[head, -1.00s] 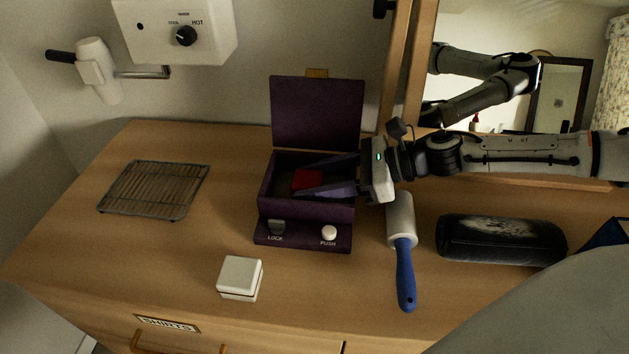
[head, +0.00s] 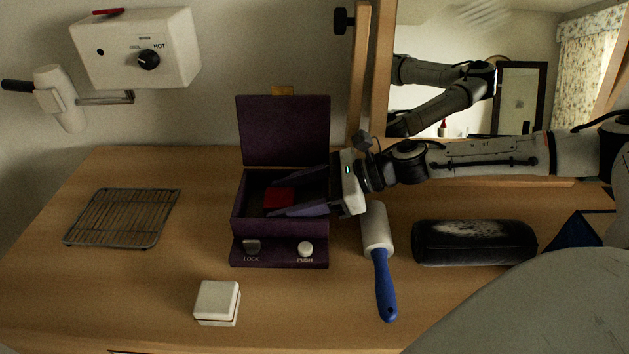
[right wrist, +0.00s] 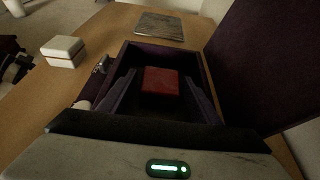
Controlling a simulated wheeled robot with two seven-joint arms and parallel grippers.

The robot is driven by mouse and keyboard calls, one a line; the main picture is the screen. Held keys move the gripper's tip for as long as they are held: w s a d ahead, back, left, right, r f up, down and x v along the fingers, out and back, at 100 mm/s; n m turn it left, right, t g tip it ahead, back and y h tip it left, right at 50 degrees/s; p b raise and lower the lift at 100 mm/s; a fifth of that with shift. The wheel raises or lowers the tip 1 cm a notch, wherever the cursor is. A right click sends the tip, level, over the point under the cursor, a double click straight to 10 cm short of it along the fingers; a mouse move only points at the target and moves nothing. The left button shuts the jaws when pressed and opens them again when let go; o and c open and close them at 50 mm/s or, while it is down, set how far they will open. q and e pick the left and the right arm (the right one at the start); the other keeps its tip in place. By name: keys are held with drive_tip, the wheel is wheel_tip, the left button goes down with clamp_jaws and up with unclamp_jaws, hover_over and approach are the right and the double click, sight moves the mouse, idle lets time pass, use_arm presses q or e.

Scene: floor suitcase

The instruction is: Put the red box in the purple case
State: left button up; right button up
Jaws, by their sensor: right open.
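The purple case (head: 241,195) stands on the dresser top with its lid (head: 284,130) raised at the back. The red box (head: 278,197) is inside the case's open compartment; it also shows in the right wrist view (right wrist: 161,81). My right gripper (head: 268,198) reaches into the case from the right. Its two fingers are spread, one behind and one in front of the red box, with the box near the fingertips. In the right wrist view the fingers stand apart on either side of the box with gaps. My left gripper is not in view.
A lint roller (head: 381,260) lies right of the case, with a dark cylindrical pouch (head: 473,242) beyond it. A small white box (head: 217,302) sits in front and a wire rack (head: 122,217) lies left. The wood between rack and case is clear.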

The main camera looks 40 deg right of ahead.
drive_tip(key=b+v, duration=0.3)
drive_tip(key=v, duration=0.8)
drive_tip(key=shift+s+d, duration=0.1)
drive_tip(key=shift+s, duration=0.05)
drive_tip(key=shift+s+d+r, duration=0.25)
drive_tip(key=shift+d+r, duration=0.1)
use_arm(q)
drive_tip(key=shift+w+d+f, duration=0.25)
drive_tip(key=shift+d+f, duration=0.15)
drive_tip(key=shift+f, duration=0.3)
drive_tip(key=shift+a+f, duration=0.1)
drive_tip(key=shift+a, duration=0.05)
